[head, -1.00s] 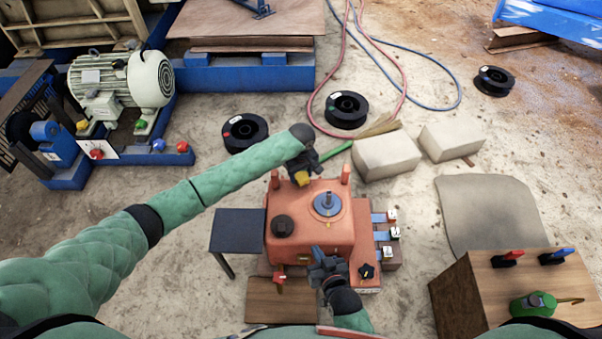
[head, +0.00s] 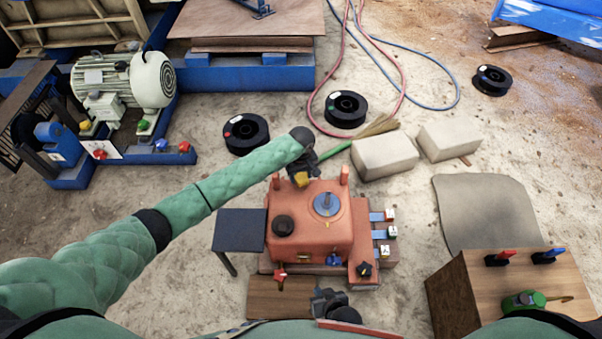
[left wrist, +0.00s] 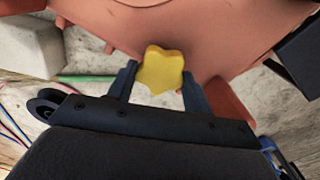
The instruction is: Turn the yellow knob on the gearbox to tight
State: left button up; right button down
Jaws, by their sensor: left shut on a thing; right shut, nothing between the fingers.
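The orange gearbox (head: 305,232) stands in the middle of the head view. The yellow knob (head: 301,180) is at its far side, and it shows close up in the left wrist view (left wrist: 160,70). My left gripper (head: 303,174) is at the far side of the gearbox, shut on the yellow knob, with one finger on each side of it in the left wrist view (left wrist: 158,84). My right gripper (head: 326,299) is shut and empty, low in the head view in front of the gearbox. Any marking for tight is not readable.
A blue knob (head: 334,259), a red knob (head: 280,274) and a black knob (head: 364,269) sit along the gearbox's near side. A dark side table (head: 238,230) stands left, a wooden cabinet (head: 480,285) right. Pale blocks (head: 385,157) lie beyond the gearbox.

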pick_arm(q)
jog(key=shift+r+m+p, duration=0.1)
jog(key=shift+m+p, duration=0.8)
jog(key=shift+p, duration=1.6)
jog(key=m+p, duration=0.2)
jog(key=p, duration=0.1)
jog(key=shift+d+m+p, duration=0.1)
jog(key=shift+m+p, duration=0.25)
jog(key=shift+m, duration=0.05)
jog(key=m+p, duration=0.3)
jog(key=m, duration=0.3)
jog(key=shift+s+d, duration=0.1)
jog(key=m+p, duration=0.1)
jog(key=m, duration=0.2)
jog(key=shift+d, duration=0.1)
jog(key=shift+m+p, duration=0.45)
jog(key=shift+m, duration=1.25)
pick_arm(e)
jog(key=d+r+g, duration=0.2)
jog(key=r, duration=1.6)
jog(key=s+d+r+g+h, duration=0.1)
jog(key=d+r+g, duration=0.1)
jog(key=r, duration=1.7)
jog(key=shift+n, duration=0.4)
pick_arm(q)
jog(key=shift+m, duration=0.3)
jog(key=o, duration=1)
pick_arm(e)
jog(key=shift+w+r, duration=0.1)
